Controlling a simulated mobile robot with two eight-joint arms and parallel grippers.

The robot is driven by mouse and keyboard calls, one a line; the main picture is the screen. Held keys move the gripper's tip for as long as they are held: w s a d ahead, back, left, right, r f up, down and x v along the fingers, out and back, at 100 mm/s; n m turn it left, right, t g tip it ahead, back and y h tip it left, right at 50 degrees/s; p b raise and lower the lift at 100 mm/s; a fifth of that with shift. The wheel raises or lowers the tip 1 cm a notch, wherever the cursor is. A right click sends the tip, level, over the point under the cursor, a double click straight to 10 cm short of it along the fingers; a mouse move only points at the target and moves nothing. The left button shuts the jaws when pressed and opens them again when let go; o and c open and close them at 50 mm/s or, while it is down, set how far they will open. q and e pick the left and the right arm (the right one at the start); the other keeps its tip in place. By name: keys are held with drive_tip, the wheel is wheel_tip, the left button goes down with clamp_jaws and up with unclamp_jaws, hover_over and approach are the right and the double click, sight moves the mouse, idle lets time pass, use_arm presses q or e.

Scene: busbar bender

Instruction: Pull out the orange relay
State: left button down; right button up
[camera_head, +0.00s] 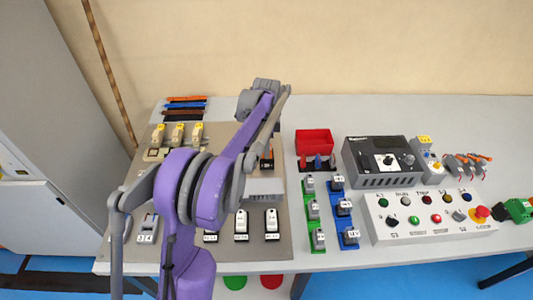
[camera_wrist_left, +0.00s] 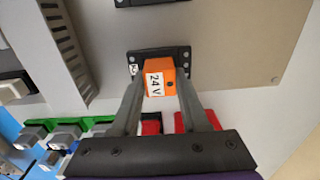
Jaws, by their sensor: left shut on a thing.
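The orange relay (camera_wrist_left: 172,76), with a white "24 V" label, shows in the middle of the left wrist view. It sits at a black socket (camera_wrist_left: 184,51) on the beige panel; I cannot tell whether it is fully seated. My left gripper (camera_wrist_left: 160,84) is shut on the relay, with one finger on each side. In the head view, my purple and grey left arm covers much of the panel (camera_head: 149,190), and only a little orange shows near its hand. My right gripper is not in view.
A red bin (camera_head: 314,143) stands right of the panel. Green and blue racks of small labelled blocks lie in front of it. A dark control unit (camera_head: 378,181) and a grey button box (camera_head: 375,218) stand further right. Relays with yellow tops (camera_head: 178,134) stand on the panel's back left.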

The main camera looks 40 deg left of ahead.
use_arm(q)
drive_tip(key=shift+r, duration=0.2)
drive_tip(key=shift+r+p, duration=0.85)
drive_tip(key=shift+r, duration=0.25)
drive_tip(key=shift+r+p, duration=1.5)
drive_tip(key=shift+r, duration=1)
